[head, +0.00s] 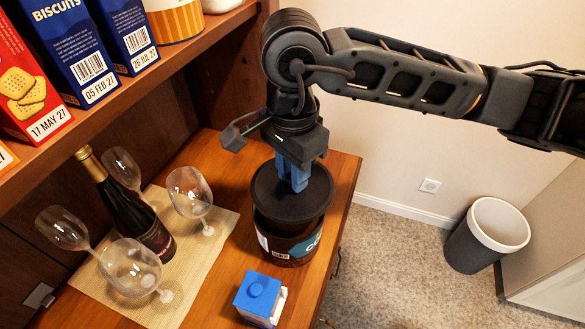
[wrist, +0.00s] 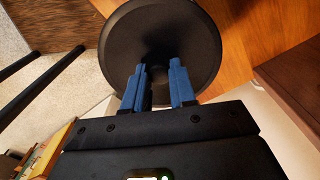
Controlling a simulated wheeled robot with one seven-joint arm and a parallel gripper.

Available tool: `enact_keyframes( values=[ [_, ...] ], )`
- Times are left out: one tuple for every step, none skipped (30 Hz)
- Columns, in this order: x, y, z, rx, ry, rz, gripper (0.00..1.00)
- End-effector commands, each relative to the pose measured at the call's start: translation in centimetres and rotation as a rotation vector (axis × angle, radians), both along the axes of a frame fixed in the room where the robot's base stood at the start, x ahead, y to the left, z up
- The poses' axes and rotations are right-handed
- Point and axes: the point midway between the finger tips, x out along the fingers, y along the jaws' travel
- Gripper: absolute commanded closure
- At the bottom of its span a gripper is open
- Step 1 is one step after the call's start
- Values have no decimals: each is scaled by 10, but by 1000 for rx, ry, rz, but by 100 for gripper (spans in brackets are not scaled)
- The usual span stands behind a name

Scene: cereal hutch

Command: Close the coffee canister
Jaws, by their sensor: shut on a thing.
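The coffee canister (head: 286,246) is a dark round tub with a white and teal label, upright near the right edge of the wooden counter. Its round black lid (head: 275,205) is over the canister's mouth and hides it; I cannot tell whether the lid touches the rim all round. My gripper (head: 293,186) points down at the lid's middle, its blue fingers shut on the lid's grip. In the wrist view the lid (wrist: 125,50) fills the top middle, in front of the blue fingertips of my gripper (wrist: 158,85).
A blue-topped white carton (head: 258,293) stands just in front of the canister. A wine bottle (head: 135,215) and several glasses (head: 187,190) stand on a mat (head: 217,232) to the left. A shelf (head: 130,90) with boxes overhangs the counter. A bin (head: 485,240) is on the floor.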

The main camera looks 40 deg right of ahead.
Motion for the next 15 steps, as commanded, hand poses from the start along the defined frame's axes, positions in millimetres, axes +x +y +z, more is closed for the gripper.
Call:
enact_keyframes(
  values=[
    [0,0,0,0,0,0,99],
    [0,0,0,0,0,0,99],
    [0,0,0,0,0,0,99],
    [0,0,-1,0,0,0,99],
    [0,0,-1,0,0,-1,99],
    [0,0,-2,0,0,-1,99],
    [0,0,-3,0,0,-1,99],
    [0,0,-4,0,0,-1,99],
    [0,0,-6,0,0,-1,99],
    [0,0,-7,0,0,-1,99],
    [0,0,-9,1,0,-1,99],
    [0,0,-11,1,1,-1,99],
    [0,0,-14,2,1,0,99],
    [0,0,-16,2,1,-1,99],
    [0,0,-19,1,1,-1,99]
  ],
)
